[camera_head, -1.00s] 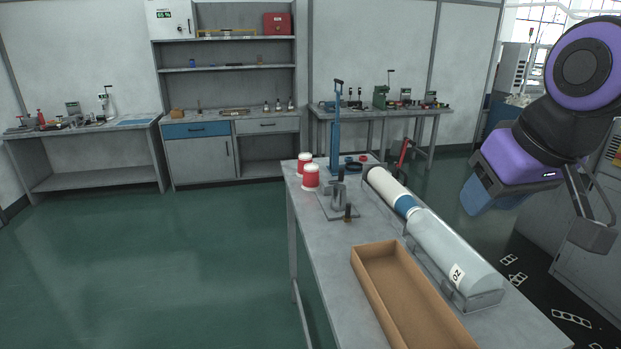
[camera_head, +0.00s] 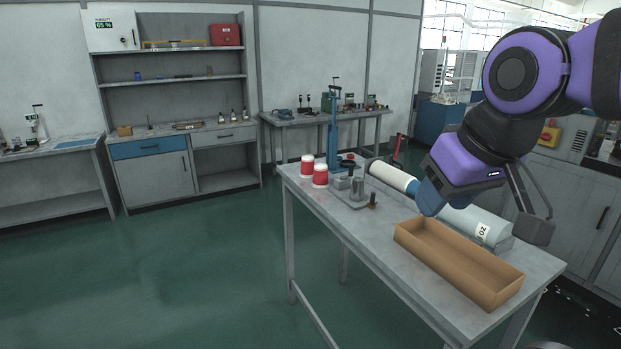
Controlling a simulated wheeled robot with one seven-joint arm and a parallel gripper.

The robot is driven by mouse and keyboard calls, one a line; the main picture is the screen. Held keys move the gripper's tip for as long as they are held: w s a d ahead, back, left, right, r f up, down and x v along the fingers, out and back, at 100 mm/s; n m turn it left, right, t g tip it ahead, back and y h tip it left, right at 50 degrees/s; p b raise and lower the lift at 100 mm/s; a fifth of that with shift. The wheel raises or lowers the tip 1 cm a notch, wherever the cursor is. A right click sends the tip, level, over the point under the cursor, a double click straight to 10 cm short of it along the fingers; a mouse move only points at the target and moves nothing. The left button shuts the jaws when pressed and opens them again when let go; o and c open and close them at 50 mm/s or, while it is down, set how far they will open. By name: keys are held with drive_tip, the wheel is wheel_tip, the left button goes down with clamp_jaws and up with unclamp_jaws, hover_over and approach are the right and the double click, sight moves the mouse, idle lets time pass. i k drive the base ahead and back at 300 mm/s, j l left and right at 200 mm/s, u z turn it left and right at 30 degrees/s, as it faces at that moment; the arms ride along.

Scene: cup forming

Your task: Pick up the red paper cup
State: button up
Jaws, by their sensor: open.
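Two red-and-white cups stand close together at the far left end of the workbench (camera_head: 365,228). One red cup (camera_head: 320,177) is nearer and the other red cup (camera_head: 307,165) is just behind it to the left. My gripper (camera_head: 486,219) is at the right, in front of the clear cylinder in the picture. It is open, its fingers spread wide, with nothing seen between them. It is well apart from both cups.
A grey metal fixture (camera_head: 358,192), a small dark-topped peg (camera_head: 373,202) and a blue upright press (camera_head: 333,130) stand near the cups. A clear cylinder (camera_head: 483,232) lies along the bench behind an empty brown tray (camera_head: 455,262). Open green floor (camera_head: 200,260) lies to the left.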

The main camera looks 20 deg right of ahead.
sight(320, 176)
drive_tip(key=i+j+z, duration=0.1)
drive_tip(key=j, duration=0.25)
drive_tip(key=i+j+z, duration=0.15)
drive_tip(key=j, duration=0.25)
drive_tip(key=i+j+z, duration=0.1)
drive_tip(key=j, duration=0.25)
drive_tip(key=i+j+z, duration=0.15)
drive_tip(key=j, duration=0.25)
drive_tip(key=i+j+z, duration=0.25)
drive_tip(key=i+j, duration=0.3)
drive_tip(key=i, duration=0.25)
drive_tip(key=i+j+z, duration=0.25)
drive_tip(key=i+j, duration=0.45)
drive_tip(key=i, duration=0.05)
